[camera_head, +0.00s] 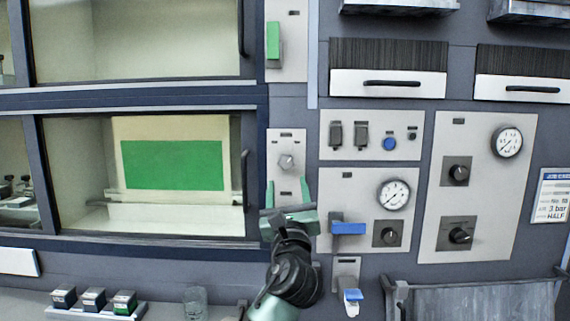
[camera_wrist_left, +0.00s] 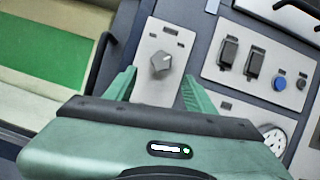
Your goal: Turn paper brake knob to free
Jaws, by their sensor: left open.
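A small grey knob (camera_head: 286,162) sits on a narrow pale panel (camera_head: 284,143) right of the lower window in the head view. The same knob (camera_wrist_left: 160,64) shows in the left wrist view, on its panel (camera_wrist_left: 152,92) between and beyond my fingers. I cannot tell from its label whether this is the paper brake knob. My left gripper (camera_head: 288,186) is open and empty just below the knob in the head view; its two green fingers also show in the left wrist view (camera_wrist_left: 155,84). They do not appear to touch the knob. My right gripper is not in view.
Right of the knob stand a switch panel (camera_head: 371,134), a blue lever (camera_head: 348,228) and a gauge (camera_head: 393,195). Another panel (camera_head: 478,190) has two dark knobs. A blue-handled tap (camera_head: 351,296) is low beside my arm. A glass (camera_head: 195,302) and small boxes stand lower left.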

